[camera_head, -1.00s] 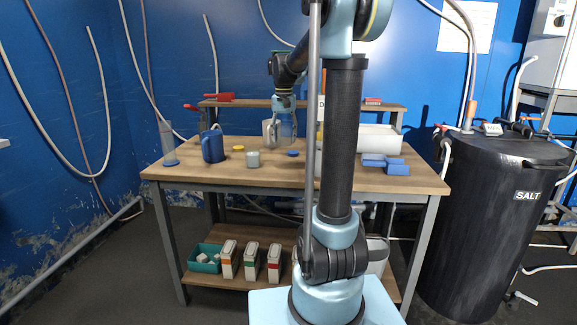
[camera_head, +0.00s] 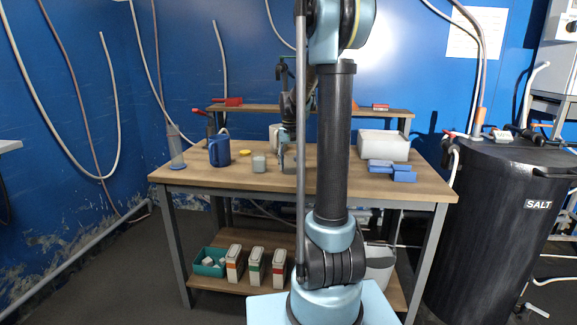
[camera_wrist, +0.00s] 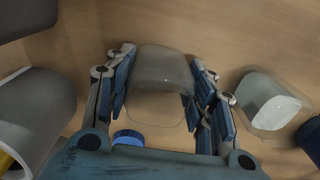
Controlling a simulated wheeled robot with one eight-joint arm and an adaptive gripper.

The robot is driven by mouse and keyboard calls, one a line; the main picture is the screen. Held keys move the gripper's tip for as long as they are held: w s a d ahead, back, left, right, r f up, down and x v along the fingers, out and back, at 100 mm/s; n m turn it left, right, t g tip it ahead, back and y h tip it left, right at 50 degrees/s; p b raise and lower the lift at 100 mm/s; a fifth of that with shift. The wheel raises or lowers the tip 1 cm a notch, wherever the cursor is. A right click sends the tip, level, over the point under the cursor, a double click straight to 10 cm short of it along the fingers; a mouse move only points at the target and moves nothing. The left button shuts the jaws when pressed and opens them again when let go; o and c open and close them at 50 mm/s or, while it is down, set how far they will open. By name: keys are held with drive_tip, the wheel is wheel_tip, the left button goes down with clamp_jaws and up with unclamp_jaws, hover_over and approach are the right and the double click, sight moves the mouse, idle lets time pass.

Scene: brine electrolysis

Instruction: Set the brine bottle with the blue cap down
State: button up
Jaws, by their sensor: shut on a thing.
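The brine bottle (camera_wrist: 162,78) is a clear, pale vessel between the two fingers of my gripper (camera_wrist: 160,92) in the wrist view. The fingers are shut on its sides. A blue cap (camera_wrist: 128,137) shows beside the bottle's lower left end, partly behind my gripper's palm; I cannot tell whether it is on the bottle or on the table. In the head view my gripper (camera_head: 286,156) is low over the wooden table (camera_head: 220,180), partly behind my arm. The bottle is hard to make out there, and contact with the table cannot be told.
A small greyish container (camera_head: 259,163) stands just left of my gripper. Further left are a yellow disc (camera_head: 244,152), a blue jug (camera_head: 219,151) and a clear cylinder (camera_head: 175,148). A white bin (camera_head: 384,145) and blue blocks (camera_head: 391,171) are right. The table's front left is clear.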

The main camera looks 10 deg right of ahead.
drive_tip(key=o, duration=1.2)
drive_tip(key=shift+f, duration=0.1)
wheel_tip(320, 180, up, 12)
drive_tip(key=f, duration=0.1)
drive_tip(key=s, duration=0.9)
drive_tip(key=s+f+n, duration=0.1)
drive_tip(key=s+f, duration=0.5)
drive_tip(key=s, duration=0.2)
drive_tip(key=s+f+n+t, duration=0.1)
drive_tip(key=s+f, duration=0.5)
drive_tip(key=s, duration=0.3)
drive_tip(key=s+f+n+t, duration=0.1)
drive_tip(key=s+f, duration=0.6)
drive_tip(key=s, duration=0.1)
drive_tip(key=shift+s+a+n, duration=0.25)
drive_tip(key=shift+s+n, duration=0.05)
drive_tip(key=shift+n, duration=0.1)
